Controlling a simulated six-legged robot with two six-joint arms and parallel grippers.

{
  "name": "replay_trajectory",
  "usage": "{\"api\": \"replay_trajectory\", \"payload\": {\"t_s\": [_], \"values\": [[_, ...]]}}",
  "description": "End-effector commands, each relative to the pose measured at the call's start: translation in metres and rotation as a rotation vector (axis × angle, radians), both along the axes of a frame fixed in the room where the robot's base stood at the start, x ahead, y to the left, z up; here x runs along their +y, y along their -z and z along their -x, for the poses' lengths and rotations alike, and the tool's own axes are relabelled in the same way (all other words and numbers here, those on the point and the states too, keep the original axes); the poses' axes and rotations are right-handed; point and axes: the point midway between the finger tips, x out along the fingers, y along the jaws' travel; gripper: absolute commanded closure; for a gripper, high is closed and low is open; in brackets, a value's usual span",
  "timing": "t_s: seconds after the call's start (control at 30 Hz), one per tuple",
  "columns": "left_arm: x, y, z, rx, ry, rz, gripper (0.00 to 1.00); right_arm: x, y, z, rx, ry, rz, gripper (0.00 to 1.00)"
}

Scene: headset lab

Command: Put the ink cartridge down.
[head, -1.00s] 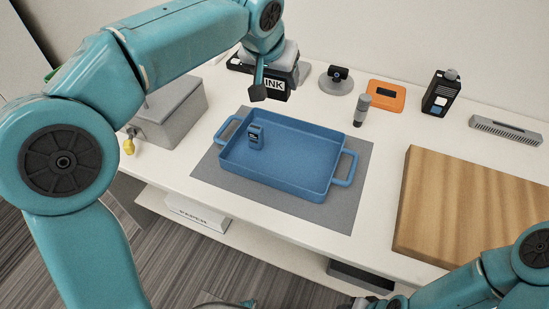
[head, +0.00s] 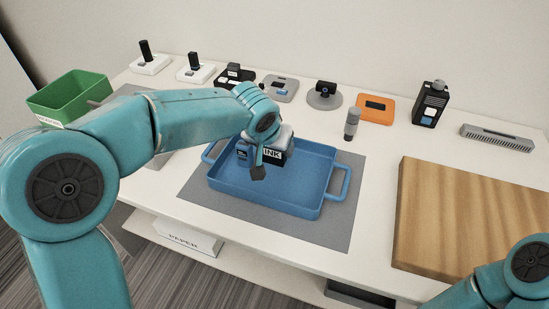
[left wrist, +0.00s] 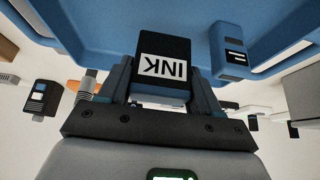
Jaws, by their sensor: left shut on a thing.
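The ink cartridge is black with a white INK label (head: 272,154); in the left wrist view the label (left wrist: 163,68) reads upside down. My left gripper (head: 264,163) is shut on it, with one finger on each side in the left wrist view. It holds the cartridge over the left part of the blue tray (head: 265,200), low near the tray. I cannot tell whether the cartridge touches the tray floor. My right arm shows at the lower right, but its gripper is out of view.
A small blue cartridge (head: 242,151) stands in the tray, close left of the held one, and shows in the left wrist view (left wrist: 231,50). The tray's right half is clear. A wooden board (head: 470,220) lies to the right. A grey cylinder (head: 352,123) stands behind the tray.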

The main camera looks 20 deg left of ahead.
Motion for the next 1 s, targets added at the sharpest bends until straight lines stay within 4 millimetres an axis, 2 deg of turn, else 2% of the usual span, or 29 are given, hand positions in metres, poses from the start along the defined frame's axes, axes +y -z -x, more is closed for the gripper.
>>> {"api": "replay_trajectory", "payload": {"t_s": [0.23, 0.63, 0.67, 0.7, 0.73, 1.0], "values": [[0.000, 0.038, 0.000, 0.002, 0.002, 0.000, 0.68, 0.000, 0.007, 0.000, 0.000, 0.000, 0.000, 0.57], [0.000, 0.043, 0.000, 0.000, 0.001, 0.000, 0.68, 0.000, 0.013, 0.000, 0.000, 0.000, 0.000, 0.57], [0.000, 0.041, 0.000, 0.000, 0.001, 0.000, 0.27, 0.000, 0.011, 0.000, 0.000, 0.000, 0.000, 0.57], [0.000, 0.041, 0.000, 0.000, 0.001, 0.000, 0.14, 0.000, 0.010, 0.000, 0.000, 0.000, 0.000, 0.57], [0.000, 0.041, 0.000, 0.000, 0.001, 0.000, 0.11, 0.000, 0.010, 0.000, 0.000, 0.000, 0.000, 0.57], [0.000, 0.040, 0.000, 0.000, 0.000, 0.001, 0.11, 0.000, 0.009, 0.000, 0.000, 0.000, 0.000, 0.57]]}}
